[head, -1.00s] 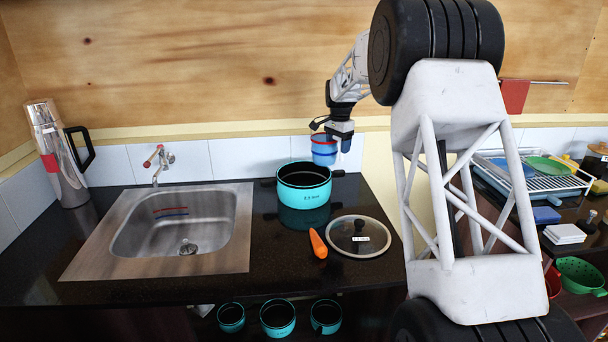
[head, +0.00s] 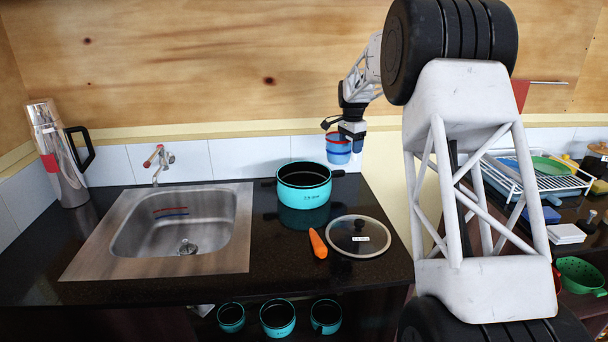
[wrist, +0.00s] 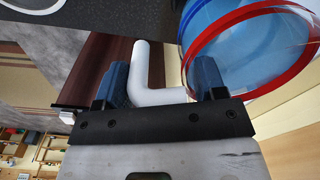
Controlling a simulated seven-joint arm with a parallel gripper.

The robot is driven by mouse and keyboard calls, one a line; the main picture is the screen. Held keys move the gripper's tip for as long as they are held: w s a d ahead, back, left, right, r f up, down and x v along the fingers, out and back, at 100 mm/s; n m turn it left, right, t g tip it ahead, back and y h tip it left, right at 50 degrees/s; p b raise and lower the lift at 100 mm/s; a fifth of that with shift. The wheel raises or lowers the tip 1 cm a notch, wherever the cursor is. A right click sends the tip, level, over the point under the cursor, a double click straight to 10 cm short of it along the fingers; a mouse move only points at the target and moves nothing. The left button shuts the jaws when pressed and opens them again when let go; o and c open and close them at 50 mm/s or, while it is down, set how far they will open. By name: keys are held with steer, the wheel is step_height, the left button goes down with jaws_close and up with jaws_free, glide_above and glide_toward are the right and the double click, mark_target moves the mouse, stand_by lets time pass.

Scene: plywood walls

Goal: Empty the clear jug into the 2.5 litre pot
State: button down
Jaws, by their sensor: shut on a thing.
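The clear jug (head: 338,152) has a red rim and looks blue inside; it hangs in the air above and to the right of the pot, near the back wall. My gripper (head: 352,140) is shut on its white handle (wrist: 148,72), which lies between the blue finger pads in the wrist view. The jug's red-edged wall (wrist: 245,45) fills the upper right there. I cannot tell its exact tilt or liquid level. The turquoise 2.5 litre pot (head: 304,196) stands uncovered on the black counter, its inside dark.
A glass lid (head: 358,238) and an orange carrot-shaped thing (head: 317,243) lie in front of the pot. The sink (head: 180,230) is to the left, with a steel flask (head: 58,160) beyond. Small turquoise pots (head: 277,318) stand below. A dish rack (head: 530,175) is at right.

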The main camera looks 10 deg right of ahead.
steer(key=a+h, duration=0.1)
steer(key=h, duration=0.1)
steer(key=s+a+r+t+h, duration=0.1)
steer(key=shift+a+t+h, duration=0.3)
steer(key=shift+h, duration=0.1)
steer(key=shift+s+a+t+h, duration=0.25)
steer(key=shift+a+t+h, duration=0.05)
steer(key=shift+a+h, duration=0.3)
stand_by(0.4)
steer(key=shift+s+a+f+t+h, duration=0.3)
steer(key=shift+a+f+h, duration=0.1)
steer(key=shift+a+h, duration=0.25)
stand_by(0.3)
steer(key=shift+s+a+f+t+h, duration=0.1)
steer(key=shift+a+f+t+h, duration=0.1)
steer(key=shift+h, duration=0.3)
steer(key=shift+a+f+t+h, duration=0.1)
steer(key=shift+f+t+h, duration=0.1)
steer(key=shift+h, duration=0.25)
stand_by(0.6)
steer(key=shift+s+a+f+t+h+p, duration=0.15)
steer(key=shift+f+t+h+p, duration=0.3)
steer(key=shift+h, duration=0.5)
steer(key=shift+s+a+f+t+h+p, duration=0.15)
steer(key=shift+f+t+h+p, duration=0.25)
steer(key=shift+h, duration=0.55)
stand_by(1.9)
